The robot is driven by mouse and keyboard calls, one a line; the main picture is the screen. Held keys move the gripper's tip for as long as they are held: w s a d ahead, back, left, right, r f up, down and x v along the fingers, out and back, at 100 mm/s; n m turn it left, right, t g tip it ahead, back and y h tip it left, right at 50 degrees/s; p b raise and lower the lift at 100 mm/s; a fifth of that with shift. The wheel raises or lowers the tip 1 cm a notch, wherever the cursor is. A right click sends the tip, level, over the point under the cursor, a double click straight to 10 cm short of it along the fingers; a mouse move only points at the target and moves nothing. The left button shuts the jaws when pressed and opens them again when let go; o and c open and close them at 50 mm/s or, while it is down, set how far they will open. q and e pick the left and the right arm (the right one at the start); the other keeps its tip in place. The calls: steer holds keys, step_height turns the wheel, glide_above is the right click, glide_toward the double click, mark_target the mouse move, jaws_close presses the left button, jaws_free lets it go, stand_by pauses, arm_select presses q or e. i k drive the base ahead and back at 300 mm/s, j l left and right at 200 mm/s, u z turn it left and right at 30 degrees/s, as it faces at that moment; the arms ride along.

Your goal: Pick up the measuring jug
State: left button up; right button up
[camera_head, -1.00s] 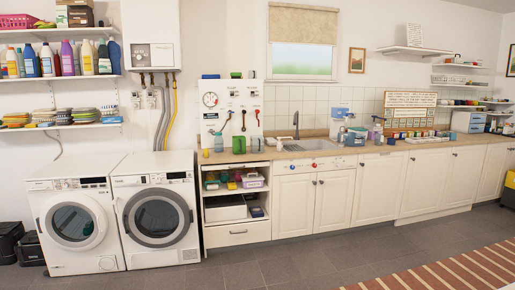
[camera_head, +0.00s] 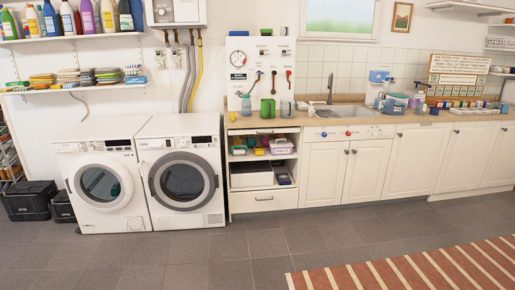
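Small vessels stand on the wooden counter at the foot of the white panel (camera_head: 240,60). They include a bluish clear container (camera_head: 246,105), a green container (camera_head: 267,108) and a greyish clear container (camera_head: 287,109). They are too small for me to tell which one is the measuring jug. Neither of my grippers shows in the head view.
The counter (camera_head: 345,119) with a sink (camera_head: 345,108) runs along the wall to the right. Two washing machines (camera_head: 181,175) stand left of an open shelf unit (camera_head: 264,177). Black boxes (camera_head: 31,201) sit at far left. A striped rug (camera_head: 420,268) lies front right; the grey floor is otherwise clear.

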mark_target(288, 105)
steer(key=i, duration=2.5)
